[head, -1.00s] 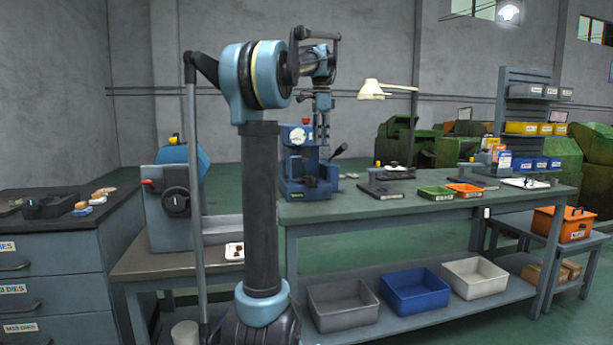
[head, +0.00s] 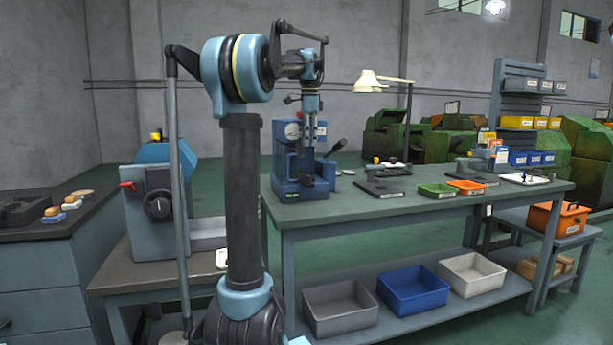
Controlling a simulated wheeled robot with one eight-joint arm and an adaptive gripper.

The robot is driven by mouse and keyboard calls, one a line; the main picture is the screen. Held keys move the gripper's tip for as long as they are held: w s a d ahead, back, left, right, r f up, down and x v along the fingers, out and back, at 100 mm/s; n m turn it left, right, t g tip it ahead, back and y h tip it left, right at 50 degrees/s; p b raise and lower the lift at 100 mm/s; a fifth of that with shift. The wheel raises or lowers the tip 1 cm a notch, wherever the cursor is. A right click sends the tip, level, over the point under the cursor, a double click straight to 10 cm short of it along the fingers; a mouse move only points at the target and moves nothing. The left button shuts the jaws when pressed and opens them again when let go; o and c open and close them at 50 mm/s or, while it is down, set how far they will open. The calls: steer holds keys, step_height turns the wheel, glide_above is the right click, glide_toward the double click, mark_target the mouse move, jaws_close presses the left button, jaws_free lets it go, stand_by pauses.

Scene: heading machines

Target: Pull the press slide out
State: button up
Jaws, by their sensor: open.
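A blue bench press (head: 292,187) stands at the left end of the green-topped workbench (head: 400,212). It has a round white dial on its upper front and a dark lever (head: 335,149) angled out to the right. My gripper (head: 308,150) points down at the front of the press, overlapping its upper body in the head view. It is open, but its fingertips are small and dark against the press. I cannot tell whether they touch it. The press slide cannot be made out clearly; my gripper covers part of the press front.
A lamp (head: 368,80) and dark fixtures stand right of the press, with green (head: 437,190) and orange (head: 466,186) trays beyond. A blue-grey machine (head: 150,215) stands on the lower table at left. Grey, blue and white bins fill the lower shelf.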

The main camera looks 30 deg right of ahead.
step_height(320, 180, down, 14)
steer(key=shift+w+d+r, duration=0.1)
steer(key=shift+r, duration=0.05)
stand_by(0.3)
steer(key=shift+c, duration=0.5)
jaws_close()
